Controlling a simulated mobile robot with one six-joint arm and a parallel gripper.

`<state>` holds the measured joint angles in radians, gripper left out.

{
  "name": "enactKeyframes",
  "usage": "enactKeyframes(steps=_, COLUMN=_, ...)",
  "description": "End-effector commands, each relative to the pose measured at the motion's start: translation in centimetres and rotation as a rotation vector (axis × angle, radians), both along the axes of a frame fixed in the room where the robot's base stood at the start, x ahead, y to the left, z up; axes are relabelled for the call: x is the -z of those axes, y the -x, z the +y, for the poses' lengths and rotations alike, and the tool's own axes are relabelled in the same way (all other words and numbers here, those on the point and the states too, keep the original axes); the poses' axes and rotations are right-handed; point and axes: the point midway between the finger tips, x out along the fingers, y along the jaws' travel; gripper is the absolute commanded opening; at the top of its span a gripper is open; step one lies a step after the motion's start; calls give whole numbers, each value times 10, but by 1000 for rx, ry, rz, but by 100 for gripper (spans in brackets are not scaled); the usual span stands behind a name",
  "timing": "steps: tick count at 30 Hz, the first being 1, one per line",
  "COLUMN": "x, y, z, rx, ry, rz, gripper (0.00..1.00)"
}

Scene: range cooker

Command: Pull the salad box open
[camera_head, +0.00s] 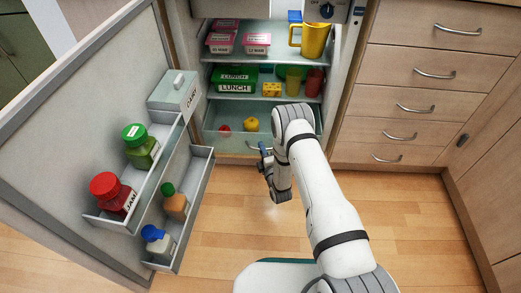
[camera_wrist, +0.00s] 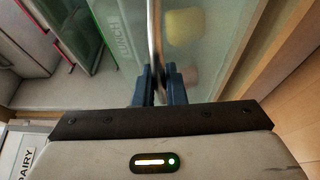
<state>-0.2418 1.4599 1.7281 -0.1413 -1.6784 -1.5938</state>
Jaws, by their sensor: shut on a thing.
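The salad box (camera_head: 228,142) is the clear drawer at the bottom of the open fridge. A red item (camera_head: 224,128) and a yellow item (camera_head: 250,124) show in it. Its front also shows in the wrist view (camera_wrist: 215,65), with a blurred yellow shape behind it. My gripper (camera_head: 264,150) is at the front of the box. In the wrist view my gripper (camera_wrist: 159,75) has its blue fingers closed on the thin bar handle (camera_wrist: 155,35). My arm hides the right part of the box in the head view. I cannot tell whether the box is pulled out slightly.
The fridge door (camera_head: 85,120) stands wide open at left, its racks holding a red-lidded jar (camera_head: 112,192), a green jar (camera_head: 141,148) and bottles. Shelves above the box hold a green lunch box (camera_head: 235,80) and a yellow jug (camera_head: 313,40). The wooden floor in front is clear.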

Motion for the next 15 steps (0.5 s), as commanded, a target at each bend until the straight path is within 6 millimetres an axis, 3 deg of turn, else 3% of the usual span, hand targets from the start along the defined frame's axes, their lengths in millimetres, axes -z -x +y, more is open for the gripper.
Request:
enactKeyframes(steps=13, x=0, y=1, z=2, rx=-3, ry=0, rz=1, gripper=0)
enactKeyframes(steps=14, x=0, y=1, z=3, rx=-3, ry=0, rz=1, gripper=12)
enactKeyframes(steps=15, x=0, y=1, z=3, rx=-4, ry=0, rz=1, gripper=15)
